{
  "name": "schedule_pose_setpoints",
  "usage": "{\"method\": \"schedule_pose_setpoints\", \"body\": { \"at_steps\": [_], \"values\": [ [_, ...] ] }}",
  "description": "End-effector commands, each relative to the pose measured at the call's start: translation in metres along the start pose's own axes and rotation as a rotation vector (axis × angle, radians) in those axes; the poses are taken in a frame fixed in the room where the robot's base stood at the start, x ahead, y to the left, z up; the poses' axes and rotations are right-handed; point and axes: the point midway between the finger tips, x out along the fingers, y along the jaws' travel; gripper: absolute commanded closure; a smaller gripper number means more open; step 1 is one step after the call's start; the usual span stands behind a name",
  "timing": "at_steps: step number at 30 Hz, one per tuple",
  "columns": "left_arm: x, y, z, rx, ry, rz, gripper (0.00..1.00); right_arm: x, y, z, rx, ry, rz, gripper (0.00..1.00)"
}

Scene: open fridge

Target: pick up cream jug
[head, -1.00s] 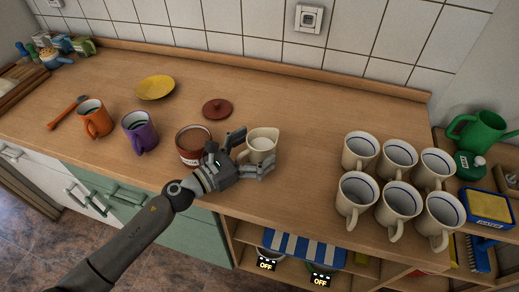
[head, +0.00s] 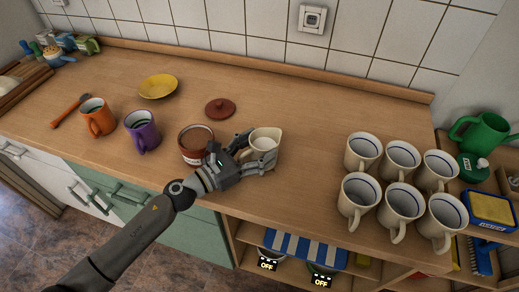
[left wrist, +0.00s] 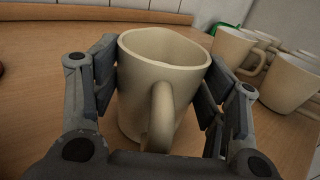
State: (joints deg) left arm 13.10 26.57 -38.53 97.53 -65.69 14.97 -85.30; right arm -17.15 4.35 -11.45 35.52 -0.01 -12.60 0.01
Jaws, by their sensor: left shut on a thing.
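The cream jug (head: 265,138) stands upright on the wooden counter, right of a brown-red pot. My left gripper (head: 258,148) is shut on the jug, with one finger on each side of its body. In the left wrist view the jug (left wrist: 150,75) fills the middle, its handle towards the camera, between the finger pads of my left gripper (left wrist: 160,95). The jug's base is partly hidden by its handle and my gripper. My right gripper does not show.
The brown-red pot (head: 190,152) is close left of my gripper, its lid (head: 220,108) behind it. Several cream mugs (head: 400,200) stand at the right. A purple mug (head: 141,138), an orange mug (head: 97,120) and a yellow plate (head: 158,86) are left. The counter behind the jug is clear.

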Motion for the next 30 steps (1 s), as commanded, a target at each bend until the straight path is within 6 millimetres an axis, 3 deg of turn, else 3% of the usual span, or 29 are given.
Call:
{"method": "schedule_pose_setpoints", "body": {
  "at_steps": [7, 10, 19, 24, 30],
  "values": [
    [0.0, 0.001, 0.021, 0.007, -0.005, -0.001, 0.8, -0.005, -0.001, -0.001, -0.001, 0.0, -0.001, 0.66],
    [-0.001, -0.001, 0.043, 0.011, -0.004, -0.002, 0.8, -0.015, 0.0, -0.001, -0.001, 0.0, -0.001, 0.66],
    [-0.032, -0.042, 0.104, 0.003, -0.003, -0.002, 0.8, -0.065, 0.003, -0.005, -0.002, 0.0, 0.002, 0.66],
    [-0.057, -0.076, 0.116, -0.001, -0.003, -0.002, 0.8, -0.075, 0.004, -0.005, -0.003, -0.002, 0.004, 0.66],
    [-0.076, -0.101, 0.126, 0.0, -0.004, -0.002, 0.8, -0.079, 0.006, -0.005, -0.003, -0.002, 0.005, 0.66]
  ]
}}
